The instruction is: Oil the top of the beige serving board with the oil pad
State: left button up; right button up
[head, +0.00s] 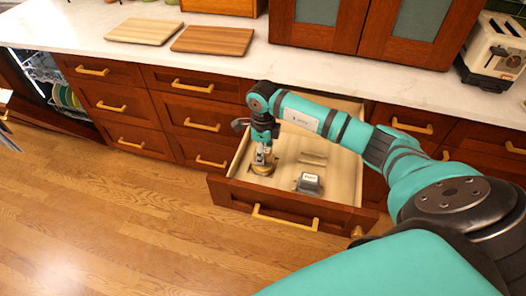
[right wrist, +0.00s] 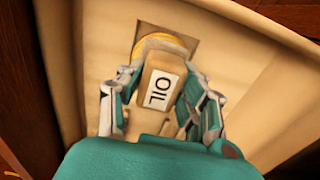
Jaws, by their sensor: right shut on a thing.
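The beige serving board (head: 145,31) lies flat on the white counter at the upper left. The oil pad (right wrist: 161,84) has a tan block handle marked OIL and a yellow pad underneath. My right gripper (right wrist: 163,103) is shut on its handle, with one finger on each side. In the head view my right gripper (head: 263,153) reaches down into the open drawer, and the oil pad (head: 262,169) shows small beneath it, at the drawer's left side. I cannot tell whether the pad touches the drawer floor. My left gripper is not in view.
A brown board (head: 212,40) lies beside the beige one. The open drawer (head: 290,209) also holds a grey labelled block (head: 308,183). A toaster (head: 494,50) stands at the right. The dishwasher (head: 55,85) at far left is open.

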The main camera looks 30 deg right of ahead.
jog(key=shift+f+b, duration=0.55)
dwell(1.4)
jog(key=shift+r, duration=0.15)
jog(key=shift+r+p, duration=1.9)
jog(key=shift+r, duration=0.75)
jog(key=shift+r+p, duration=0.4)
jog(key=shift+r, duration=0.35)
